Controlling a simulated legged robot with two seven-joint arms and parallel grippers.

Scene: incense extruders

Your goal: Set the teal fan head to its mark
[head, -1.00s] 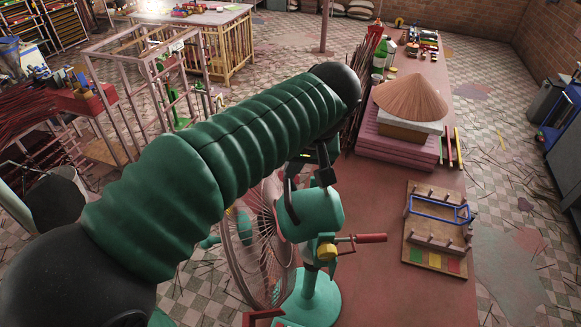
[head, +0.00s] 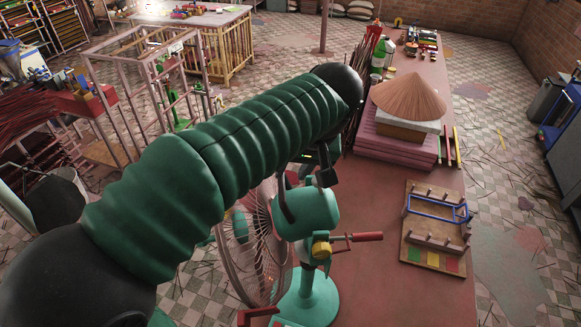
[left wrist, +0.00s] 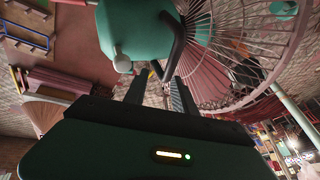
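The teal fan head (head: 308,212) sits on its teal stand (head: 310,300) on the red table, its wire cage (head: 255,245) facing left. A yellow knob (head: 321,249) and a red-gripped lever (head: 366,237) are below the head. In the left wrist view the fan head (left wrist: 135,30) has a dark curved handle (left wrist: 177,42). My left gripper (left wrist: 160,85) has its fingers apart, with the handle's lower end between them, nearer the right finger; firm contact is unclear. My left arm crosses above the fan in the head view. I cannot make out the mark.
A wooden pegged board with a blue frame (head: 437,225) lies right of the fan. A conical hat (head: 410,96) rests on stacked pink boards (head: 395,145) behind. The table (head: 400,292) is clear in front right. A red piece (head: 258,315) shows at the bottom edge.

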